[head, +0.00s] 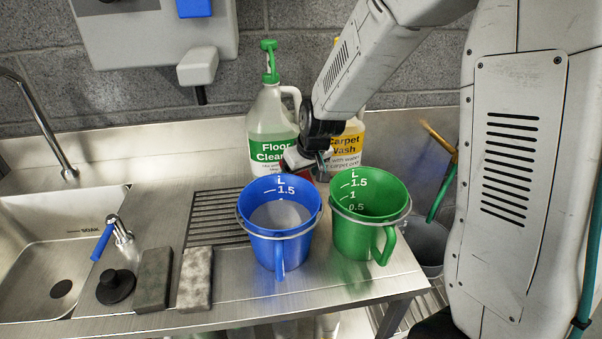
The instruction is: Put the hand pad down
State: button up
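Two block-shaped pads lie side by side at the front edge of the steel counter: a dark grey pad (152,281) and a lighter, mottled grey pad (195,280). I cannot tell which one is the hand pad. My gripper (308,163) is above the back of the counter, behind the blue and green jugs and in front of the bottles. It is to the right of and farther back than both pads. Its fingers are small and partly lost against the jugs and bottles, so I cannot tell whether it is open or holds anything.
A blue jug (280,249) with pale contents and a green jug (352,240) stand at the front. Floor cleaner (270,122) and carpet wash (352,140) bottles stand behind. A black round piece (115,286) and a sink (45,250) are left. Drain grooves (210,218) are bare.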

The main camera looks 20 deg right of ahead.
jog(key=a+v, duration=0.1)
jog(key=v, duration=1)
jog(key=s+d+r+m+g, duration=0.1)
jog(key=s+r, duration=0.2)
jog(key=s, duration=1.1)
jog(key=s+d+r+m+g, duration=0.1)
jog(key=s+d+r+g, duration=0.1)
jog(key=s, duration=1.2)
jog(key=shift+d+r+h, duration=0.25)
jog(key=shift+r+h, duration=0.15)
jog(key=shift+r, duration=0.3)
